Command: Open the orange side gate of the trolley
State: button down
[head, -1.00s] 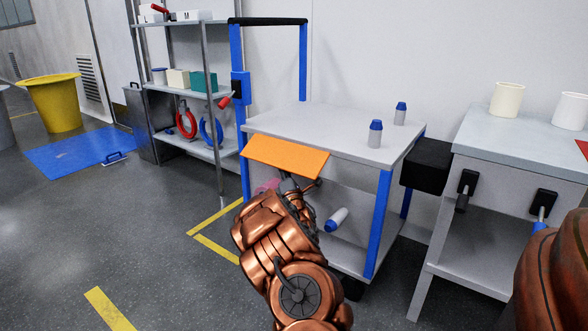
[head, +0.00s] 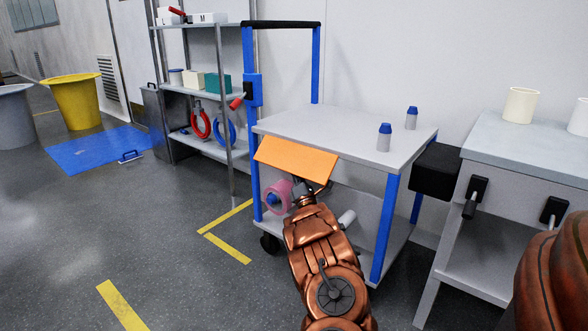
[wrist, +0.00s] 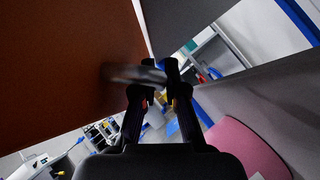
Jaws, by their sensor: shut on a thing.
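The trolley (head: 350,130) has a grey top and blue posts. Its orange side gate (head: 296,160) is a panel tilted outward below the front edge of the top. In the wrist view the gate (wrist: 60,70) is a dark red-brown face filling the left. My gripper (head: 308,190) is under the gate's lower edge, partly hidden by my arm. In the wrist view my gripper (wrist: 155,82) is shut on a blurred grey bar (wrist: 135,74) at the gate's face, which looks like its handle.
Two blue-capped bottles (head: 384,138) stand on the trolley top. A pink object (head: 277,196) is beside my gripper, and a white item (head: 346,217) shows behind my arm. A workbench (head: 515,140) stands right, shelves (head: 205,90) behind left.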

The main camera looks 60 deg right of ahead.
jog(key=shift+w+a+f, duration=0.15)
jog(key=shift+w+a, duration=0.1)
jog(key=shift+w, duration=0.2)
jog(key=c, duration=1.5)
grip_release()
jog(key=shift+c, duration=0.2)
jog(key=shift+o, duration=0.3)
jog(key=shift+s+d, duration=0.15)
jog(key=shift+s, duration=0.15)
jog(key=v, duration=0.7)
jog(key=shift+s+f, duration=0.1)
